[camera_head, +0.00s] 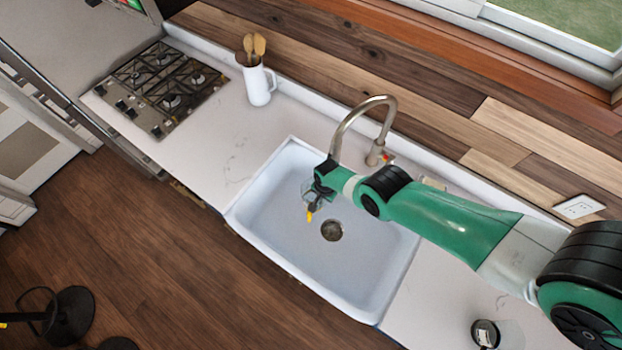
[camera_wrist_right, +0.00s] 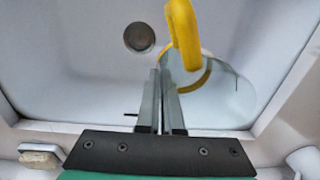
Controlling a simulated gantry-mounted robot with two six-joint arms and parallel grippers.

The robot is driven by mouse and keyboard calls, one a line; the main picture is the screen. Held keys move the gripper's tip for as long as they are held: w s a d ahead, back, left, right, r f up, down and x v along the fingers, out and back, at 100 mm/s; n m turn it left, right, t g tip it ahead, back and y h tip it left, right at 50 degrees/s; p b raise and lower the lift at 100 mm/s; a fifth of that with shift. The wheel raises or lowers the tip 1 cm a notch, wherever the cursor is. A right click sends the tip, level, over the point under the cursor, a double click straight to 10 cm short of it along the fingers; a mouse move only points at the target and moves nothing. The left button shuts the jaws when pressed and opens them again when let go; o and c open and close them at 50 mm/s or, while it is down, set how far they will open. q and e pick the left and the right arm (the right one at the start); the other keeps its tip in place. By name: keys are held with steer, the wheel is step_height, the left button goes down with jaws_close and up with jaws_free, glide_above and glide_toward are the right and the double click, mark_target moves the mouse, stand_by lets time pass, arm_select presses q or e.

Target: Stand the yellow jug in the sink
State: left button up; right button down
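The white sink (camera_head: 270,215) is set in the counter, with a round drain (camera_head: 331,230) in its floor. My right gripper (camera_head: 316,196) is over the left part of the sink, pointing down. The yellow jug (camera_head: 310,217) is at its fingertips, mostly hidden in the head view. In the right wrist view the jug's thick yellow handle (camera_wrist_right: 183,32) and pale, see-through body (camera_wrist_right: 225,100) show beside the fingers. The fingers (camera_wrist_right: 161,75) are close together, apparently shut on the jug's wall. Whether its base touches the sink floor cannot be told. My left gripper is out of view.
A curved tap (camera_head: 375,105) rises behind the sink, close to my right arm. A white pitcher with wooden utensils (camera_head: 257,85) and a gas hob (camera_head: 165,85) are to the left. A small dark-topped jar (camera_head: 485,333) stands at the lower right.

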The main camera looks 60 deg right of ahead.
steer(key=s+a+f+m+b, duration=0.2)
steer(key=s+f+m+b, duration=0.25)
steer(key=s+f, duration=0.7)
steer(key=w+d+f+b, duration=0.3)
steer(key=f+b, duration=0.2)
steer(key=b, duration=0.3)
steer(key=w+d+f+b, duration=0.4)
steer(key=f+b, duration=0.1)
steer(key=b, duration=0.3)
steer(key=w+d+f+b, duration=0.3)
steer(key=f+b, duration=0.2)
steer(key=b, duration=0.3)
steer(key=shift+w+d+f, duration=0.1)
steer(key=shift+w+d, duration=0.1)
steer(key=shift+w, duration=0.2)
steer(key=c, duration=1.1)
jaws_free()
steer(key=shift+r, duration=0.2)
step_height(320, 180, up, 8)
steer(key=p, duration=0.8)
steer(key=shift+s+f, duration=0.1)
steer(key=shift+f, duration=0.1)
